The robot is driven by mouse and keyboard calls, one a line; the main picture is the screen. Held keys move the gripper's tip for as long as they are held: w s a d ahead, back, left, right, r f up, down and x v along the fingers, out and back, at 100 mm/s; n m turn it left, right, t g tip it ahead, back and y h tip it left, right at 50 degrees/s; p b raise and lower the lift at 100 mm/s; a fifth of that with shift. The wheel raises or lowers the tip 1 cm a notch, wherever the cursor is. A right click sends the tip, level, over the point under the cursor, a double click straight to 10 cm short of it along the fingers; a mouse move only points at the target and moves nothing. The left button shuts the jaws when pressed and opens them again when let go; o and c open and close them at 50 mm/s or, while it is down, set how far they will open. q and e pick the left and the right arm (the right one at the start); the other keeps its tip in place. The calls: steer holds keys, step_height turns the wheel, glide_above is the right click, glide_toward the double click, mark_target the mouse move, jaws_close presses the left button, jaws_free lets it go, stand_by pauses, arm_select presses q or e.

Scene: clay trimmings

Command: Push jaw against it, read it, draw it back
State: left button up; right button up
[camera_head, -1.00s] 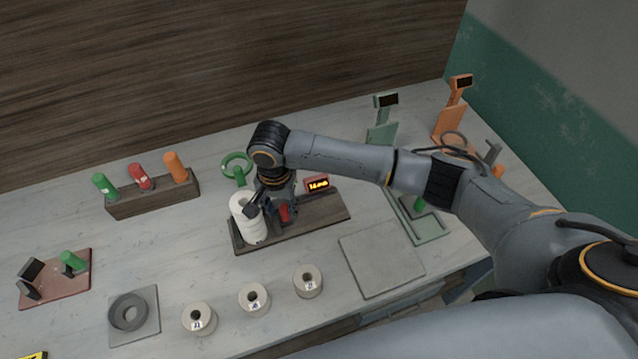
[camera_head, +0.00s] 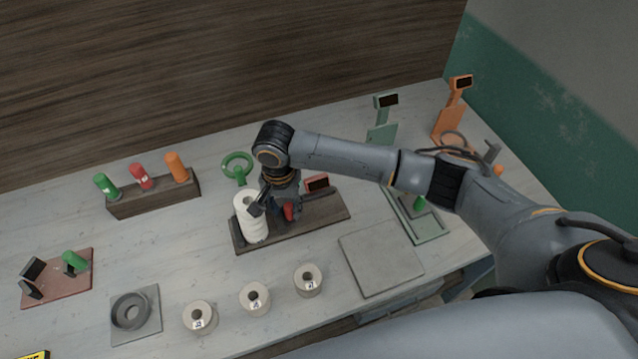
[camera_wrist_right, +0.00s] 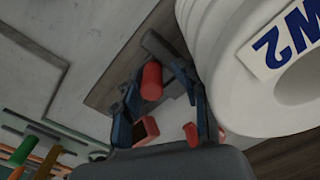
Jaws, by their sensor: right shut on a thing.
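A dark wooden gauge board (camera_head: 325,221) lies on the bench with a tall white cylinder (camera_head: 252,222) standing at its left end. The cylinder fills the right of the right wrist view (camera_wrist_right: 245,60) with a blue "W2" label. My right gripper (camera_head: 280,209) is just right of the cylinder, shut on the red jaw (camera_head: 289,212). The red jaw shows as a red cylinder between my fingers in the right wrist view (camera_wrist_right: 151,83). The red display box (camera_head: 317,184) behind has a dark screen. Whether the jaw assembly touches the cylinder is hidden by my fingers. My left gripper is out of view.
Three pale labelled spools (camera_head: 255,299) stand in front. A grey square plate (camera_head: 381,259) lies front right, a green ring (camera_head: 237,166) behind. A rack (camera_head: 153,194) of coloured cylinders stands left. Green (camera_head: 384,118) and orange (camera_head: 455,110) display stands are at back right.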

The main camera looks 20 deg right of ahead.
steer(key=shift+s+d+f, duration=0.55)
steer(key=shift+f, duration=0.15)
steer(key=o, duration=1.7)
steer(key=shift+d, duration=0.1)
steer(key=r+p, duration=0.2)
steer(key=p, duration=0.1)
steer(key=r+p, duration=0.5)
steer(key=p, duration=0.2)
steer(key=shift+w+a+r, duration=0.2)
steer(key=shift+w+r, duration=0.1)
steer(key=shift+w, duration=0.05)
steer(key=shift+f, duration=0.1)
